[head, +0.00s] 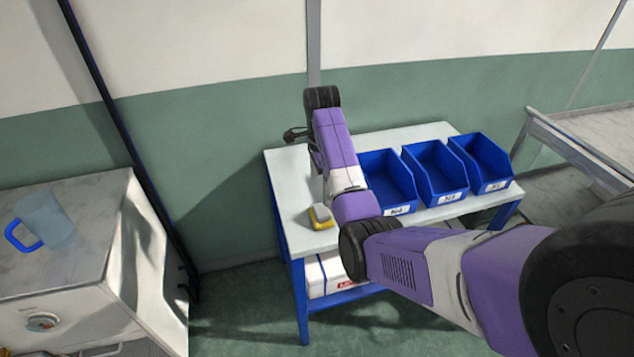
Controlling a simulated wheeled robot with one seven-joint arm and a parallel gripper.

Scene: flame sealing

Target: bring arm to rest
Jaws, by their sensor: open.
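My purple and white arm reaches from the lower right across the head view, with its elbow in front of the table's near edge and its wrist high over the back left of the table. My gripper (294,135) shows only as a small dark shape to the left of the forearm, by the table's back left corner. It is open, and I see nothing held in it. Much of it is hidden behind the arm.
The white-topped table (287,172) with blue legs carries blue bins (436,172) and a yellow and grey block (321,217). A white box (328,275) sits on its lower shelf. A blue-handled jug (45,220) stands on the left cabinet (95,262). Another table (600,140) is at right.

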